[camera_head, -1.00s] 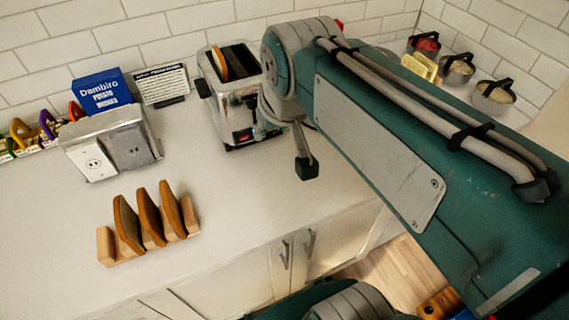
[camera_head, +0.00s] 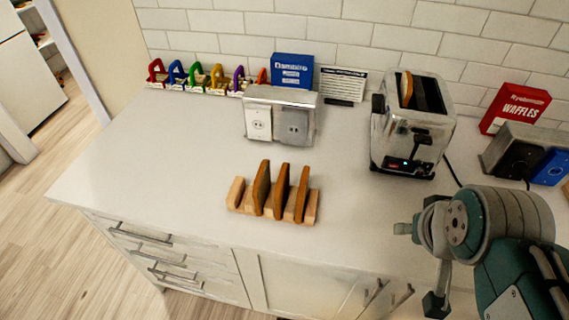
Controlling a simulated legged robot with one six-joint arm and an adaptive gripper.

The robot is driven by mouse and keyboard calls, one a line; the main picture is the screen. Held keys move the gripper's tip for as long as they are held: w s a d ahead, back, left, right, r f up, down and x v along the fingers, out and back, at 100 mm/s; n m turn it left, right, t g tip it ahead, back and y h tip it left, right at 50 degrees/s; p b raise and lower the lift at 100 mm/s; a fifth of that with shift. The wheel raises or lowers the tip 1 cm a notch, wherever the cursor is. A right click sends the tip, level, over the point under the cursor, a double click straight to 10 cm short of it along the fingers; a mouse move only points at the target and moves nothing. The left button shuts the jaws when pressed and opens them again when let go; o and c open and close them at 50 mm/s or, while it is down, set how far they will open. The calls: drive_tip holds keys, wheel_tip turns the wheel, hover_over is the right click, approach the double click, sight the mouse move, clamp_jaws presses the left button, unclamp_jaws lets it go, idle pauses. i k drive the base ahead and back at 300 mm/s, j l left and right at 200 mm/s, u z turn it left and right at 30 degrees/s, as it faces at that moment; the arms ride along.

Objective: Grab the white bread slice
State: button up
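Several upright slices with brown crusts (camera_head: 281,190) stand in a light wooden rack (camera_head: 236,194) on the white counter. They show mostly edge-on, and I cannot tell which is white bread. Another brown-edged slice (camera_head: 407,88) sits in the left slot of the metal toaster (camera_head: 388,140). My gripper (camera_head: 437,300) is at the lower right, in front of the toaster and right of the rack, apart from both. It shows from the side with a dark tip pointing down. Its opening is unclear, and I see nothing held.
A metal box with outlets (camera_head: 258,123) stands behind the rack, with a blue box (camera_head: 292,70) and a sign (camera_head: 343,84) behind it. Colourful clips (camera_head: 178,73) line the wall. A red waffles box (camera_head: 514,108) is at the right. The counter's left end is clear.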

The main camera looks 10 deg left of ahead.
sight(262, 183)
drive_tip(key=k+j+u, duration=0.1)
drive_tip(key=u, duration=0.35)
drive_tip(key=j+u, duration=0.2)
drive_tip(key=u, duration=0.25)
drive_tip(key=j, duration=0.25)
drive_tip(key=i+j+u, duration=0.1)
drive_tip(key=i+j, duration=0.05)
drive_tip(key=j, duration=0.05)
